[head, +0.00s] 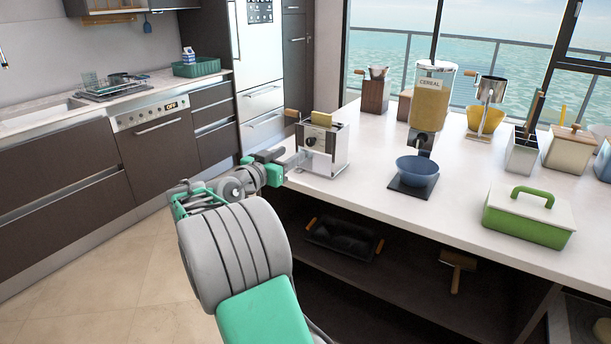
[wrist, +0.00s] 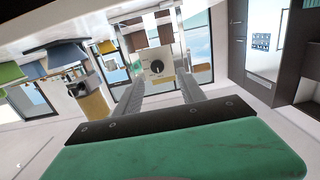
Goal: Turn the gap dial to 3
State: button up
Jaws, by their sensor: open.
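A chrome machine with a pale front plate (head: 340,150) stands near the left corner of the white counter. A round dark gap dial (head: 310,141) sits on the plate; its setting is too small to read. In the wrist view the dial (wrist: 156,67) appears as a dark disc with a light mark, between and beyond my finger tips. My gripper (head: 297,160) is open and empty, in front of the machine's plate. Its two grey fingers (wrist: 160,84) are spread either side of the dial, and seem apart from it.
A wooden crank handle (head: 292,113) sticks out left of the machine. A cereal dispenser (head: 430,100) with a blue bowl (head: 417,170) stands to the right. A green box (head: 528,215) lies farther right. The floor (head: 130,270) at left is clear.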

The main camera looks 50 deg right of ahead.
aim_at(309, 142)
jog(key=shift+g+h, duration=0.3)
jog(key=shift+h, duration=0.1)
jog(key=d, duration=0.4)
jog(key=d+p, duration=0.1)
jog(key=d, duration=0.3)
jog(key=shift+w+d+r, duration=0.15)
jog(key=shift+d+r, duration=0.05)
jog(key=shift+d, duration=0.05)
grip_shut()
